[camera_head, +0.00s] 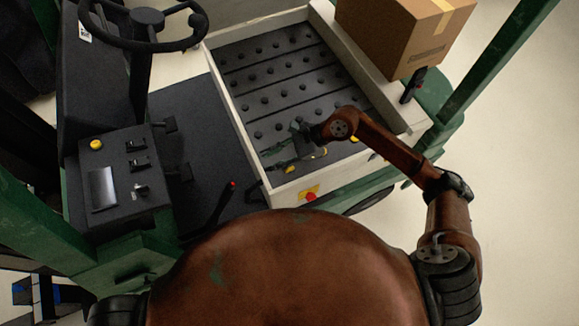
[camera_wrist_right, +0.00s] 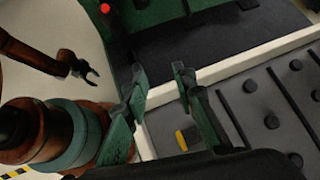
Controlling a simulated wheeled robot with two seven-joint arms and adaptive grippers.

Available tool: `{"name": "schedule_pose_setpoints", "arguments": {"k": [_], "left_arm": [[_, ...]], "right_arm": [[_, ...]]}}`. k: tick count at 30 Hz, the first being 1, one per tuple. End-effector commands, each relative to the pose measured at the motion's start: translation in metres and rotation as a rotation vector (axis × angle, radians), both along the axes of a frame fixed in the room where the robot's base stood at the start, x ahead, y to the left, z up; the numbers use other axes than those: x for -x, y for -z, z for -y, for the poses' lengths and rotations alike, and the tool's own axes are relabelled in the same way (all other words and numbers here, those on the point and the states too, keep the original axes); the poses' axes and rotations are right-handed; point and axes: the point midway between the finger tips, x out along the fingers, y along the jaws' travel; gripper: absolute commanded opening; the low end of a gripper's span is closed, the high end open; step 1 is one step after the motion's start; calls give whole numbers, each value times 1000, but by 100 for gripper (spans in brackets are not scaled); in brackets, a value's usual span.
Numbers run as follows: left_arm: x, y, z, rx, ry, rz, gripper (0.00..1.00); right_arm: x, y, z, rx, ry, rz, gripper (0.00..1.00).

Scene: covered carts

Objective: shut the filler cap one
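Small yellow caps sit at the near end of the open battery well. One yellow cap (camera_head: 290,196) is close to its near left corner and another (camera_head: 353,140) is farther right. A yellow cap (camera_wrist_right: 181,140) also shows in the right wrist view, below the fingers. I cannot tell which is cap one, or how far each stands open. My right gripper (camera_head: 285,152) hangs over the near part of the well. In the right wrist view its green fingers (camera_wrist_right: 160,75) are apart with nothing between them. My left gripper (camera_wrist_right: 86,74) shows small at the left, jaws apart and empty.
The well has a pale raised rim (camera_head: 232,125) and rows of black caps. A cardboard box (camera_head: 405,35) stands at the back right. A steering wheel (camera_head: 150,38), a control console (camera_head: 115,175) and a red-tipped lever (camera_head: 232,186) are on the left. A red button (camera_head: 311,196) is on the near wall.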

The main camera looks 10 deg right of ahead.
Motion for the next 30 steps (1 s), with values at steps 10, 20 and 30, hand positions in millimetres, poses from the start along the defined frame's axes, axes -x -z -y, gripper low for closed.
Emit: {"name": "schedule_pose_setpoints", "arguments": {"k": [10,20,30], "left_arm": [[-1,-1,0,0,-1,1,40],[-2,-7,0,-1,-1,3,40],[-2,-9,0,-1,0,3,40]], "right_arm": [[-25,56,89,434,-145,86,25],[-24,100,68,431,-146,84,25],[-24,123,59,431,-145,86,25]]}}
